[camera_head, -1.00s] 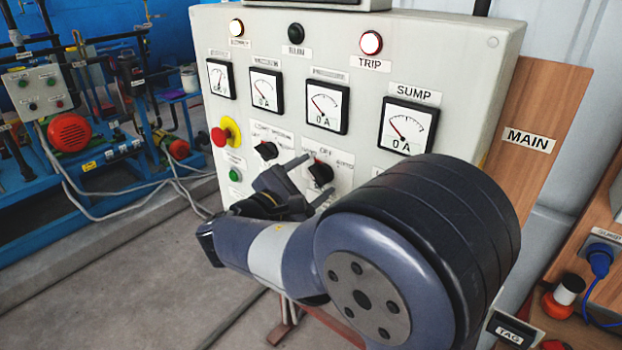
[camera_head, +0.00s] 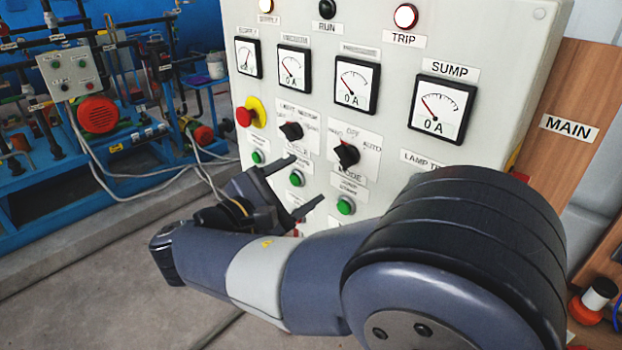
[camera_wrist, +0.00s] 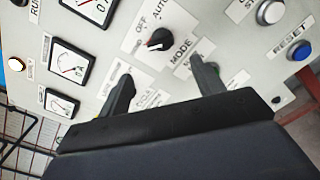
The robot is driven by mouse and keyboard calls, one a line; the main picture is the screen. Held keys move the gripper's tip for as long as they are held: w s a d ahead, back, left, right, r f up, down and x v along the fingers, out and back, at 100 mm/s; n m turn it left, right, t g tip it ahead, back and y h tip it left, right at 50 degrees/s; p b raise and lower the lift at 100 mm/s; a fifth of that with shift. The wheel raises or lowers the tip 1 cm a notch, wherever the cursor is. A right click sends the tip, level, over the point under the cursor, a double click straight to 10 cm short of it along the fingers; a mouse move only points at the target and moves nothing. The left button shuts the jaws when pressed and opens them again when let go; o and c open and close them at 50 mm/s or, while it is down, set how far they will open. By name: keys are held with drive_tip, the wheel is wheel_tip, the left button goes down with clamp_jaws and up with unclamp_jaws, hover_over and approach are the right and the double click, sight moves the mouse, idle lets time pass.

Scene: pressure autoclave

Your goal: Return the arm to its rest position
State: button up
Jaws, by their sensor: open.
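My gripper (camera_head: 300,185) is open and empty in front of the grey control panel (camera_head: 500,45). Its two fingers are apart and point toward the panel's lower half, near the green buttons (camera_head: 297,178). It appears clear of the black mode knob (camera_head: 346,154), which sits above the fingers. In the wrist view my gripper (camera_wrist: 163,85) shows both fingers spread, with the mode knob (camera_wrist: 159,40) beyond them and nothing held. My arm reaches in from the lower right and hides the panel's lower right part.
The panel carries several gauges (camera_head: 441,107), a lit TRIP lamp (camera_head: 406,16) and a red stop button (camera_head: 245,117). Blue pipework with a red motor (camera_head: 98,114) stands at the left. A wooden MAIN board (camera_head: 572,110) is at the right. The floor (camera_head: 90,270) at lower left is clear.

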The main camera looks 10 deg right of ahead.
sight(338, 160)
drive_tip(key=shift+s+a, duration=0.15)
drive_tip(key=shift+a, duration=0.05)
drive_tip(key=shift+d, duration=0.1)
drive_tip(key=p+x, duration=0.3)
drive_tip(key=x, duration=0.7)
drive_tip(key=shift+w+d, duration=0.25)
drive_tip(key=shift+d, duration=0.05)
